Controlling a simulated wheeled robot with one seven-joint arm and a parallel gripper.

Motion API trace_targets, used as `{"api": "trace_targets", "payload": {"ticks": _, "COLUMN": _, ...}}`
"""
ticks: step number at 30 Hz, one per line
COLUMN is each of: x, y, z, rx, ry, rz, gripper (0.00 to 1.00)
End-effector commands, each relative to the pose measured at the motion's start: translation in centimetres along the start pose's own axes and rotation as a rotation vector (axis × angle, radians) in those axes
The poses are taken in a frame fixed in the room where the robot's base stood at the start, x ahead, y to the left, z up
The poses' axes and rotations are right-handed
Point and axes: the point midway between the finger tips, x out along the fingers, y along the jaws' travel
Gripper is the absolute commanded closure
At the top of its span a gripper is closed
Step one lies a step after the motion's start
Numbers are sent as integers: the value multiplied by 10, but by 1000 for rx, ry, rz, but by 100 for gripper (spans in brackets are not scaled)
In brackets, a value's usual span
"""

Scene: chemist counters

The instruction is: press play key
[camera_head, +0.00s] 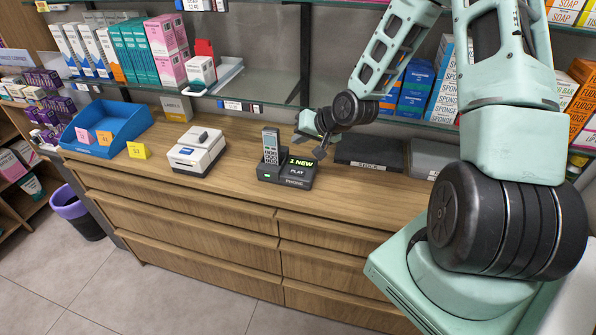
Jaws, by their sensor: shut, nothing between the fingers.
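A dark answering machine (287,176) stands on the wooden counter, with a grey handset (271,145) upright in its cradle at the left. Its display reads "1 NEW" and a green light shows at its front left. The dark play key (297,171), marked "PLAY", is below the display, with "PHONE" written on the front below it. My gripper (319,151) is shut and empty, just behind and to the right of the machine, above the counter. It appears apart from the key, though its exact height is hard to tell.
A white label printer (197,151), a yellow note (138,150) and a blue tray (108,130) stand to the left. A dark stock box (369,155) is right of my gripper. Glass shelves (262,89) with boxes hang behind. Counter in front of the machine is clear.

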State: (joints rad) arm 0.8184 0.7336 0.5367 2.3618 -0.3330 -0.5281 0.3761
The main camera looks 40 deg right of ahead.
Motion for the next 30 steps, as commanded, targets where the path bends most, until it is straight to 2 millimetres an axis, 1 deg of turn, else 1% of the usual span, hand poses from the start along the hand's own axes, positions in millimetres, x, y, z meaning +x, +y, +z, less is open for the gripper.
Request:
{"api": "trace_targets", "payload": {"ticks": 5, "x": 1, "y": 1, "z": 1, "rx": -1, "ry": -1, "rz": 0, "gripper": 100}}
{"api": "trace_targets", "payload": {"ticks": 11, "x": 10, "y": 7, "z": 8, "rx": -1, "ry": -2, "rz": 1, "gripper": 100}}
{"api": "trace_targets", "payload": {"ticks": 24, "x": 50, "y": 36, "z": 38, "rx": -1, "ry": -2, "rz": 0, "gripper": 100}}
{"api": "trace_targets", "payload": {"ticks": 30, "x": 61, "y": 44, "z": 45, "rx": -2, "ry": -2, "rz": 0, "gripper": 100}}
